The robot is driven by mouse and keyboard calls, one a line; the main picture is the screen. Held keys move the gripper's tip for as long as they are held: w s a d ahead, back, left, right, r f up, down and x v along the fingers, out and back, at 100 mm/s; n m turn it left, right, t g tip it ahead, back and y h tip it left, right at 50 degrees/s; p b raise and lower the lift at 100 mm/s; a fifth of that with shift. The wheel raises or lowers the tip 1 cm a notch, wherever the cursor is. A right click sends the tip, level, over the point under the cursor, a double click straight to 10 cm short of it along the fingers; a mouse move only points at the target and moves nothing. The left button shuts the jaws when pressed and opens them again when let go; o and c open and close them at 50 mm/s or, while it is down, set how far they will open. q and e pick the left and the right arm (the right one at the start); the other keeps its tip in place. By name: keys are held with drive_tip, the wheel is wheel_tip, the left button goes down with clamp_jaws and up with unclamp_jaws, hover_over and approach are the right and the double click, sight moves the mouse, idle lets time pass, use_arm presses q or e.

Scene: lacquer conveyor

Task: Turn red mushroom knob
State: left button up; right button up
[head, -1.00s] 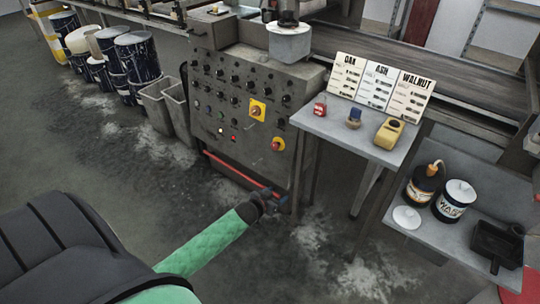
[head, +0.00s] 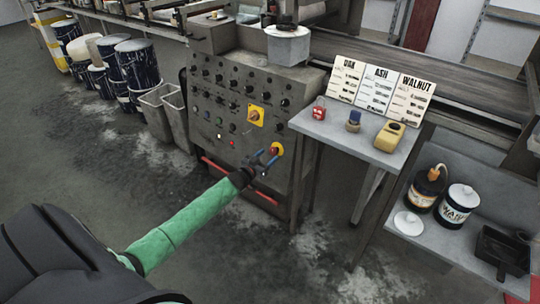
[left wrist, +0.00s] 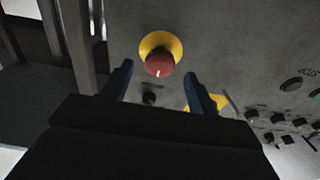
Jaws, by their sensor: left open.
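The red mushroom knob (left wrist: 159,62) sits on a round yellow plate on the grey control panel (head: 222,135). In the head view the knob (head: 275,149) is at the panel's lower right, just beyond my left fingertips. My left gripper (head: 266,160) is open and points at the panel. In the left wrist view its two dark fingers (left wrist: 158,82) stand apart, below and to either side of the knob, with nothing between them in contact that I can make out. My right gripper is not in view.
A yellow-plated rotary switch (head: 255,116) and several black knobs and lamps are on the same panel. A grey table (head: 345,136) with small coloured containers and wood-name cards stands to the right. The floor in front of the panel is clear.

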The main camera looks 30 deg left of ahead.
sight(274, 151)
use_arm(q)
drive_tip(key=shift+w+d, duration=0.1)
drive_tip(key=shift+w, duration=1.15)
drive_tip(key=shift+c, duration=0.5)
